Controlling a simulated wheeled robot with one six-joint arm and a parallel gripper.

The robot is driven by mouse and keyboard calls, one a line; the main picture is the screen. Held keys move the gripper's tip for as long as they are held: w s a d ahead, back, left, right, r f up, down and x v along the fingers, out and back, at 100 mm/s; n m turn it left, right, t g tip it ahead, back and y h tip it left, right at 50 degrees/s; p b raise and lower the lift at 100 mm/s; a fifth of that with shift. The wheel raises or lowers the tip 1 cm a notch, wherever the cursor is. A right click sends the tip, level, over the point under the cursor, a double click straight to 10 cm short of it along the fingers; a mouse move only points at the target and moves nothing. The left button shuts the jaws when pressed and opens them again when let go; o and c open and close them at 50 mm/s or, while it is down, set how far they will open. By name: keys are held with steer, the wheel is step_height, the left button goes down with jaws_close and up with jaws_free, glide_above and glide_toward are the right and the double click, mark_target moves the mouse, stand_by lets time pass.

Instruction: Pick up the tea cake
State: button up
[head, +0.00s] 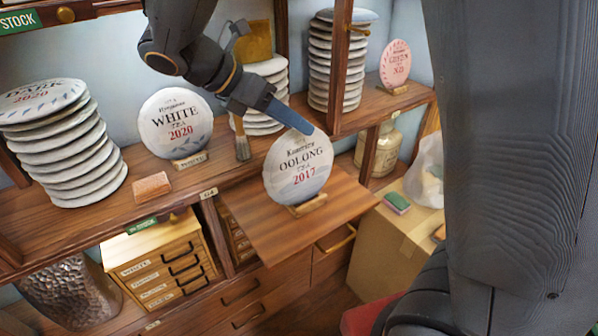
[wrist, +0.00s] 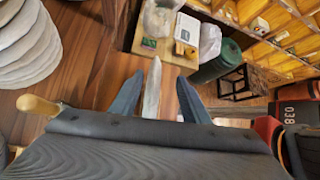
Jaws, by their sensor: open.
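A round white tea cake marked Oolong 2017 (head: 298,170) stands upright on a small wooden stand (head: 307,205) on a pull-out wooden board (head: 250,228). My gripper (head: 306,129) is open, with its blue fingers at the cake's upper edge. In the wrist view, the tea cake shows edge-on as a pale strip (wrist: 152,88) between the two open fingers (wrist: 160,78), with a gap on each side. The finger farther from the head camera is mostly hidden there.
A White 2020 cake (head: 178,122) stands on the shelf at left. Cake stacks stand at far left (head: 66,150), behind my gripper (head: 262,122) and farther right (head: 333,70). A brush (head: 241,140) stands near my gripper. A cardboard box (head: 392,245) is right of the board.

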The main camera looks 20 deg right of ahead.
mark_target(312, 142)
steer(key=shift+w+d+f, duration=0.1)
steer(key=shift+f, duration=0.5)
steer(key=shift+x, duration=1.15)
steer(key=shift+a+f+p+x, duration=0.1)
steer(key=shift+p+x, duration=0.25)
steer(key=shift+x, duration=0.5)
steer(key=shift+a+f+p+x, duration=0.15)
steer(key=shift+p+x, duration=0.2)
steer(key=shift+x, duration=0.55)
steer(key=shift+a+f+p+x, duration=0.1)
steer(key=shift+p+x, duration=0.25)
steer(key=shift+x, duration=0.5)
steer(key=shift+w, duration=0.15)
jaws_close()
